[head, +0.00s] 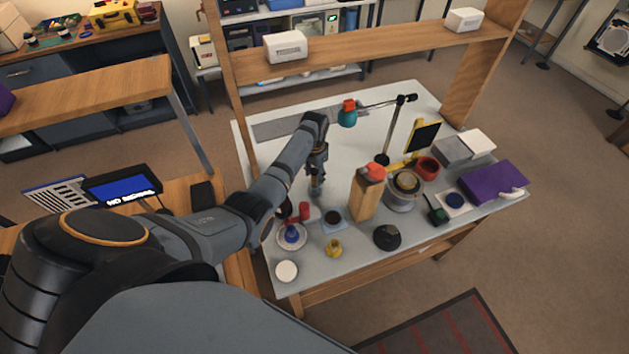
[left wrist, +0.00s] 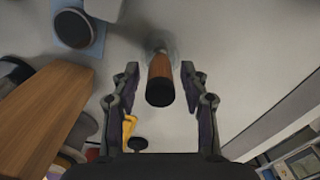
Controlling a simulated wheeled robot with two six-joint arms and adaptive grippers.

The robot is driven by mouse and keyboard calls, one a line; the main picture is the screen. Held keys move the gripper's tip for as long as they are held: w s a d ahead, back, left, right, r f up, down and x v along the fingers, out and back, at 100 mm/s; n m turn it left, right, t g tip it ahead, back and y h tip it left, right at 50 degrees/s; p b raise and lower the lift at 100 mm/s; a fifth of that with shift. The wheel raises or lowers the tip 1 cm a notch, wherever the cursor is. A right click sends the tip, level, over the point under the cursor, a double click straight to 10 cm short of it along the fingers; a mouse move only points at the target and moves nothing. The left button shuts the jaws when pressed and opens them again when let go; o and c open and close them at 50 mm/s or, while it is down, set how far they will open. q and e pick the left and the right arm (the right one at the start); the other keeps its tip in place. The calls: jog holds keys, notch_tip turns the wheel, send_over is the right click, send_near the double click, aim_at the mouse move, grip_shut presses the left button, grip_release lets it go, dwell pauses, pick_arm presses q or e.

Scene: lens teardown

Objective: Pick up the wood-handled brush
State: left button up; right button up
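The wood-handled brush (left wrist: 160,76) shows in the left wrist view. It has a brown wooden handle with a dark end towards the camera and a pale, blurred head beyond. My left gripper (left wrist: 160,70) is open, with one finger on each side of the handle and visible gaps on both sides. In the head view my left gripper (head: 317,180) points down over the white table (head: 290,165), and it largely hides the brush there. My right gripper is not in view.
A tall wooden block (head: 366,199) with a red top stands right of the gripper; it shows large in the left wrist view (left wrist: 38,115). A dark round part on a blue mat (head: 333,219) and a red part (head: 304,211) lie in front. A wooden shelf (head: 370,57) spans the table's back.

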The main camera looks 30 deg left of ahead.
pick_arm(q)
grip_shut()
jog(key=shift+r, duration=0.1)
notch_tip(320, 180, up, 9)
jog(key=shift+b, duration=0.7)
jog(key=shift+r, duration=0.55)
